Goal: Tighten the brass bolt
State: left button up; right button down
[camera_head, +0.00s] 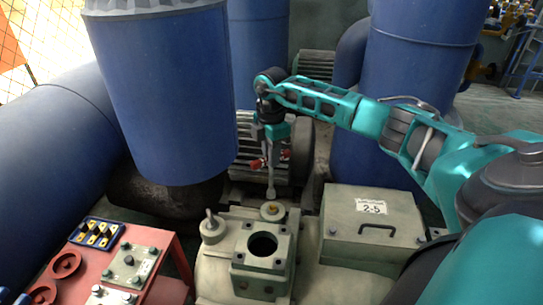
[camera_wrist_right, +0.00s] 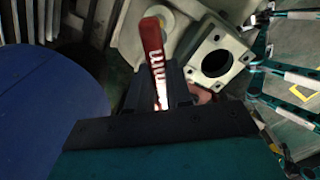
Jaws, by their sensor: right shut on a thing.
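My right gripper (camera_head: 270,158) reaches in from the right in the head view and is shut on a tool with a red handle and a grey shaft (camera_head: 270,180). The shaft points down, and its lower end is at or just above the brass bolt (camera_head: 271,208). I cannot tell whether they touch. The bolt sits on a round boss of the pale machine housing. In the right wrist view the red handle (camera_wrist_right: 152,45), with white marks, sticks out between the dark fingers (camera_wrist_right: 158,92). It partly covers a pale round boss; the bolt is not clear there. My left gripper is out of view.
The housing has a square flange (camera_head: 264,246) with a round hole, a small capped fitting (camera_head: 212,228) and a grey box (camera_head: 372,230) marked 2-5. A large blue tank (camera_head: 165,95) stands close left of my gripper. A red bench (camera_head: 75,285) with switches is at lower left.

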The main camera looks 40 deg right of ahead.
jog(key=shift+d+f+m, duration=0.2)
jog(key=shift+d+m, duration=0.1)
jog(key=shift+m, duration=0.4)
jog(key=shift+f, duration=0.15)
notch_tip(320, 180, down, 3)
jog(key=b, duration=0.4)
jog(key=shift+f, duration=0.2)
jog(key=shift+r, duration=0.1)
